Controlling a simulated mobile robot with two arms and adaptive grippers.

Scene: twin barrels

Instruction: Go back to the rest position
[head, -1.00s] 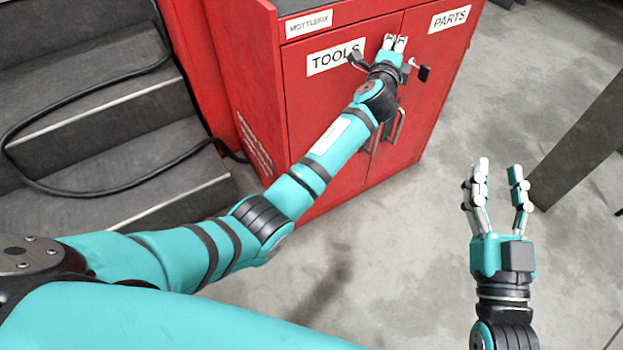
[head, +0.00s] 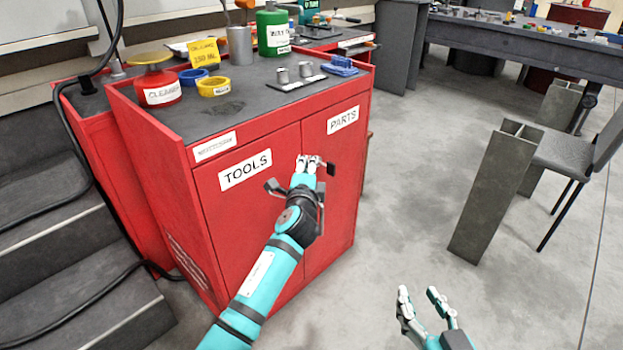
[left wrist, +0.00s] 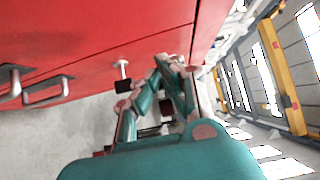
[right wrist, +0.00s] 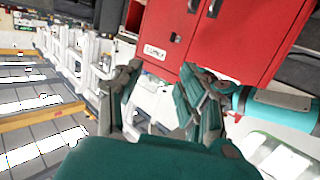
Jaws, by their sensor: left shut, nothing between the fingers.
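My left gripper (head: 310,163) is stretched forward in front of the red cabinet (head: 345,205), near the seam between its TOOLS and PARTS doors. Its fingers are together with nothing between them, and in the left wrist view the fingertips (left wrist: 172,68) show close to the red front. I cannot tell whether they touch it. My right gripper (head: 420,297) is low at the right of the head view, over bare floor. Its fingers are spread and empty, as the right wrist view (right wrist: 158,70) also shows.
The cabinet's door handles (left wrist: 48,92) jut out beside the left gripper. A red can (head: 162,93), a green can (head: 273,35) and tape rolls stand on the cabinet top. Steps (head: 60,265) lie left. A grey post (head: 490,190) and chair (head: 565,152) stand right. Floor between is clear.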

